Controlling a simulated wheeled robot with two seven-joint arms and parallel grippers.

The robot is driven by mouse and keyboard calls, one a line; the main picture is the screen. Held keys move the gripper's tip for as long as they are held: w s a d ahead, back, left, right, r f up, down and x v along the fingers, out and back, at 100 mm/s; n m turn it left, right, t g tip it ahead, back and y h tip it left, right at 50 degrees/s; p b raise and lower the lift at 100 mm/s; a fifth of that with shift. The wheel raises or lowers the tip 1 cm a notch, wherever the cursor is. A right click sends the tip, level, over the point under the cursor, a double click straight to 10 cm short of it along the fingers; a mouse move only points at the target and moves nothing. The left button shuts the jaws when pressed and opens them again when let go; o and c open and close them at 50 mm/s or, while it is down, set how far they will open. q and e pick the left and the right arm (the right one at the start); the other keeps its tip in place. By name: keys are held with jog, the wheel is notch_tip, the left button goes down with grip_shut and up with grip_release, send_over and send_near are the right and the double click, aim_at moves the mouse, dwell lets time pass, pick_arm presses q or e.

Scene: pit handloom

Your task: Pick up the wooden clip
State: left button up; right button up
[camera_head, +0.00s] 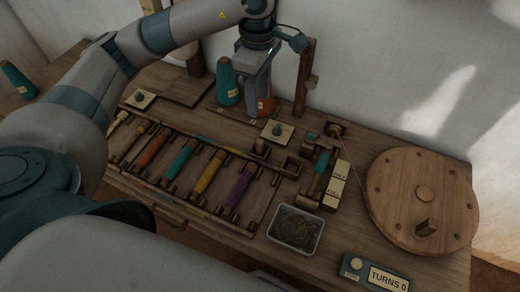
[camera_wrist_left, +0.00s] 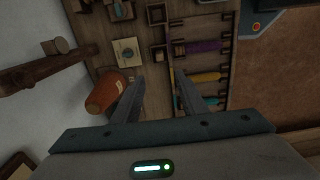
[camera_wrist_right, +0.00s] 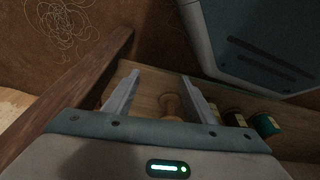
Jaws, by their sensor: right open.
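A small tan wooden piece (camera_wrist_right: 172,106) lies between the two fingers of my right gripper (camera_wrist_right: 160,88) in the right wrist view. It may be the wooden clip; its lower part is hidden behind the gripper body. My right gripper is open and does not visibly touch it. I cannot make out a clip in the head view, where my right gripper does not show. My left gripper (camera_head: 256,100) points down at the back of the table, beside an orange cone (camera_wrist_left: 103,95). In the left wrist view its fingers (camera_wrist_left: 158,85) are apart with nothing gripped.
Dark and teal spools (camera_wrist_right: 264,125) lie right of the right gripper, and a wooden rail (camera_wrist_right: 75,85) runs on its left. On the table (camera_head: 330,265) are a bobbin rack, a metal tray (camera_head: 295,231), a wooden wheel (camera_head: 420,190) and a teal cone (camera_head: 227,82).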

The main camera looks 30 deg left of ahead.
dwell(0.3)
pick_arm(q)
send_over(259, 141)
notch_tip(259, 141, down, 11)
jog(key=shift+p, duration=0.45)
jog(key=shift+f, duration=0.5)
pick_arm(e)
jog(key=shift+d+f, duration=0.15)
jog(key=shift+f, duration=0.75)
